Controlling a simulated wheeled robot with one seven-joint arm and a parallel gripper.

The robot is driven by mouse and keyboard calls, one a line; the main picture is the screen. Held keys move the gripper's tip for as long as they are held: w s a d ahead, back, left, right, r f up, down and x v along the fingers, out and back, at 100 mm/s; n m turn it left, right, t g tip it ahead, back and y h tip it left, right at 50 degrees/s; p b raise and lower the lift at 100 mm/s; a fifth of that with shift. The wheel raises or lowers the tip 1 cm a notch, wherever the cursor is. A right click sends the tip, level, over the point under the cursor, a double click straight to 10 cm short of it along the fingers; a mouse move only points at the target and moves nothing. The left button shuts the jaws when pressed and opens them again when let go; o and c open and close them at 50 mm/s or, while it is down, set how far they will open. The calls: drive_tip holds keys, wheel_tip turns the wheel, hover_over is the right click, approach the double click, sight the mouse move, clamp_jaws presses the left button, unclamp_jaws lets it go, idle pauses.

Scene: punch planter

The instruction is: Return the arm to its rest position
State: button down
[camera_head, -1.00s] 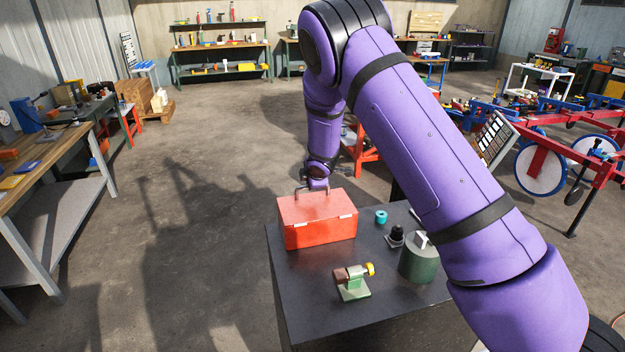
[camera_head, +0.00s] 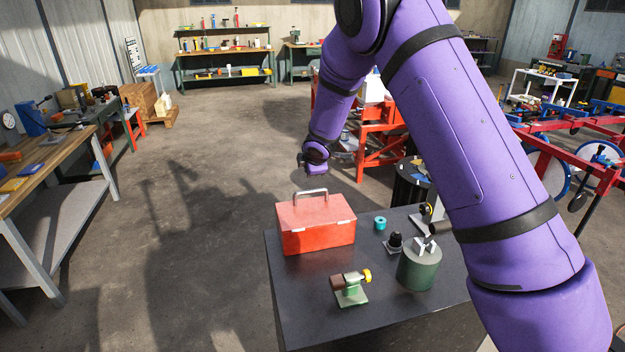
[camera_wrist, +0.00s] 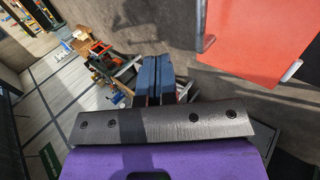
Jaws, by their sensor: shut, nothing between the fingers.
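My purple arm reaches over the right of the head view. Its end, with my gripper (camera_head: 303,165), hangs behind and above the red toolbox (camera_head: 316,225), apart from its raised grey handle. In the wrist view my gripper (camera_wrist: 155,62) shows as two dark blue fingers side by side, shut with nothing between them. The red toolbox lid (camera_wrist: 258,45) fills the upper right there, with part of the handle beside it.
The dark table (camera_head: 300,300) also bears a teal ring (camera_head: 380,223), a black knob piece (camera_head: 395,243), a dark green cylinder (camera_head: 419,268) and a green fixture with a yellow knob (camera_head: 351,291). A red stand (camera_head: 378,150) is behind.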

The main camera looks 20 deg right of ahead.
drive_tip(key=s+d+r+m+h, duration=0.1)
drive_tip(key=s+d+r+m, duration=0.2)
drive_tip(key=s+r, duration=0.45)
drive_tip(key=s+d+r+m, duration=0.2)
drive_tip(key=s+d+r, duration=0.15)
drive_tip(key=r, duration=0.75)
drive_tip(key=s+d+r+m+g, duration=0.1)
drive_tip(key=s+r+m, duration=0.2)
drive_tip(key=s, duration=0.3)
drive_tip(key=s+d+r+m, duration=0.2)
drive_tip(key=s+r, duration=0.2)
drive_tip(key=s, duration=0.2)
drive_tip(key=s+m+g+y, duration=0.1)
drive_tip(key=s+m, duration=0.7)
drive_tip(key=s, duration=2)
drive_tip(key=shift+a+r+g, duration=0.25)
drive_tip(key=shift+a+g, duration=0.05)
drive_tip(key=shift+g, duration=0.1)
